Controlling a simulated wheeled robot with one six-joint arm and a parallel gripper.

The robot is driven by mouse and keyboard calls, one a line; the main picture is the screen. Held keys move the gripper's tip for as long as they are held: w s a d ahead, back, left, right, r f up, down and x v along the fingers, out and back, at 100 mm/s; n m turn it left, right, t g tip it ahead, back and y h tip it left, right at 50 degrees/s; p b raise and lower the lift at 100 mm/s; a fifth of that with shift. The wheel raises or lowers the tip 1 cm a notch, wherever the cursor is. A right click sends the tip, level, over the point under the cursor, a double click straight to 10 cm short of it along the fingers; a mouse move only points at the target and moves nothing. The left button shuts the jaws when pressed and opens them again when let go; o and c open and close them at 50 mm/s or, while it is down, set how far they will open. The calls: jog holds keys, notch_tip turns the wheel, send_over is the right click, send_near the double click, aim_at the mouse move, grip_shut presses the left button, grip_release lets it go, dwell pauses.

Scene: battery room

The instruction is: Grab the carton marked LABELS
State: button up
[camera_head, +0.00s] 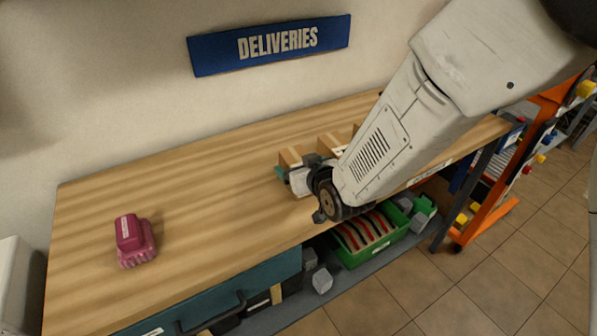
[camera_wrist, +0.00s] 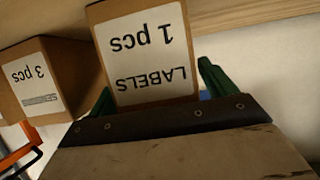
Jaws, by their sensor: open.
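The carton marked LABELS, 1 pcs (camera_wrist: 150,50) is brown with a white label and appears upside down in the wrist view. My gripper (camera_wrist: 157,88) is open, with one green finger on each side of this carton; whether they touch it is unclear. In the head view my gripper (camera_head: 284,174) is low over the bench, in front of the leftmost small carton (camera_head: 289,157), which seems to be the LABELS one. Its lower part is hidden by my gripper.
A second carton (camera_wrist: 50,80) marked 3 pcs stands close beside it; its name is blurred. More cartons (camera_head: 330,144) stand along the wall, partly behind my arm. A magenta object (camera_head: 134,242) lies at the left of the wooden bench (camera_head: 200,200). The bench between is clear.

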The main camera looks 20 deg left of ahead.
jog(key=c, duration=1.2)
jog(key=shift+r, duration=0.1)
